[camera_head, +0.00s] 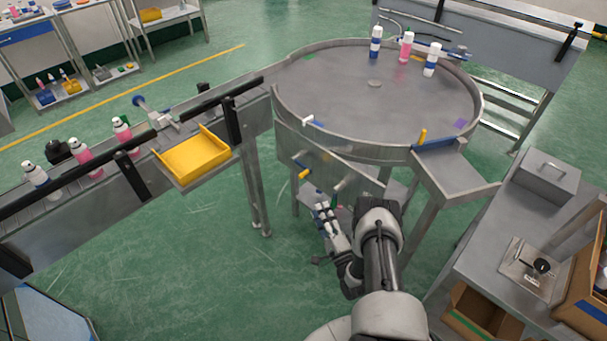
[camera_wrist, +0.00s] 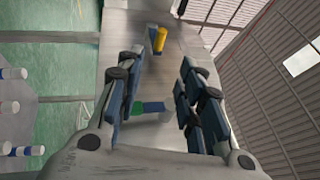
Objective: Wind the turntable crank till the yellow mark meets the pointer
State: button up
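The round grey turntable (camera_head: 350,75) carries three capped bottles near its far edge. I cannot tell which is the mark and which the pointer. A yellow crank grip (camera_head: 304,174) sticks out from the panel below the rim; a yellow cylinder, seemingly this grip (camera_wrist: 159,40), shows in the wrist view beyond the fingertips. My gripper (camera_head: 322,208) is open and empty (camera_wrist: 160,65), below and right of the grip, apart from it.
A conveyor (camera_head: 80,210) with bottles and a yellow tray (camera_head: 195,155) stands left. A side chute (camera_head: 455,175) and a grey bench (camera_head: 490,245) stand right. A green and blue bar (camera_wrist: 150,107) shows between my fingers.

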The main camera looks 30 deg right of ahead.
aim_at(303, 173)
jog(key=b+x, duration=0.3)
jog(key=x, duration=1.3)
jog(key=shift+w, duration=0.3)
jog(key=shift+d+r, duration=0.1)
grip_shut()
